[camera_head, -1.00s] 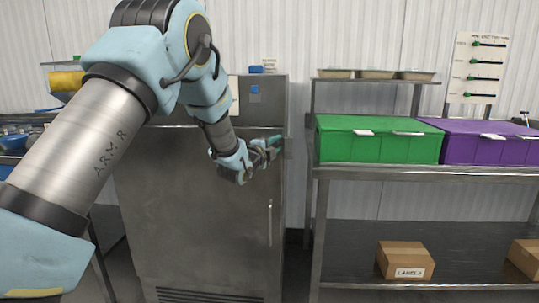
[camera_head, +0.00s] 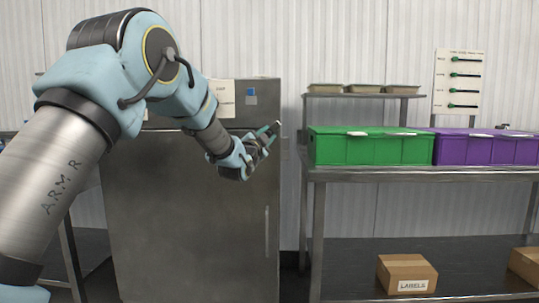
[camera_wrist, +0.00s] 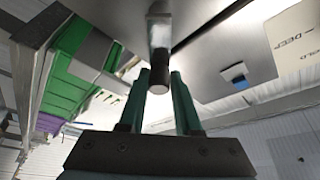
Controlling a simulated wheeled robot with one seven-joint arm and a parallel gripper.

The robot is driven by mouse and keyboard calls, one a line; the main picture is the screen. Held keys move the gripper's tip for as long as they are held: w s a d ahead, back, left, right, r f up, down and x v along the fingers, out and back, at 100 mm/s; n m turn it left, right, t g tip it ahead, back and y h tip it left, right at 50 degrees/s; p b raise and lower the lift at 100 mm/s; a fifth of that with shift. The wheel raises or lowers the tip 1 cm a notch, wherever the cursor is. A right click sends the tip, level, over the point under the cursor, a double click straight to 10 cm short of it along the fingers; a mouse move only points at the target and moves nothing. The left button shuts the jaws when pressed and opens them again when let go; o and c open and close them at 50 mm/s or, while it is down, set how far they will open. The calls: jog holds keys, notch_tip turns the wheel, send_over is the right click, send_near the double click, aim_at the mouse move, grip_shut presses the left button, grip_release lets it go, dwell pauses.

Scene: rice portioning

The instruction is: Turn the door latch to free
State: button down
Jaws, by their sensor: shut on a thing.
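The steel cabinet door (camera_head: 190,215) stands closed in the head view. The door latch (camera_wrist: 159,65) shows in the wrist view as a metal bar with a dark rounded end, coming down from the door side. My gripper (camera_head: 272,130) is at the upper right edge of the cabinet front in the head view, its fingers pointing up and right. In the wrist view, my gripper (camera_wrist: 159,85) has its two teal fingers on either side of the latch's end, shut on it. In the head view the latch is mostly hidden by the fingers.
A vertical door handle (camera_head: 267,232) is lower on the cabinet. To the right stands a steel rack (camera_head: 420,174) with a green bin (camera_head: 370,150), a purple bin (camera_head: 485,150) and a box marked LABELS (camera_head: 405,270). A narrow gap separates rack and cabinet.

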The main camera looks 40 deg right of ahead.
jog(key=shift+w+a+r+n+t+y+b, duration=0.4)
jog(key=shift+n+t+b, duration=0.55)
jog(key=shift+n+b, duration=0.85)
jog(key=shift+w+a+r+n+t+y+b, duration=0.2)
jog(key=shift+w+a+n+t+b, duration=0.65)
jog(key=shift+n, duration=1.35)
jog(key=shift+w+a+r+n+t+y+b, duration=0.15)
jog(key=shift+r+n+t+y+b, duration=0.2)
jog(key=shift+n+t+b, duration=1.15)
jog(key=shift+f+n+g+b, duration=0.1)
jog(key=shift+n+g+b, duration=0.2)
jog(key=shift+n+b, duration=0.25)
jog(key=c, duration=0.6)
grip_release()
jog(key=shift+f, duration=0.1)
jog(key=shift+c, duration=0.2)
jog(key=shift+s, duration=0.1)
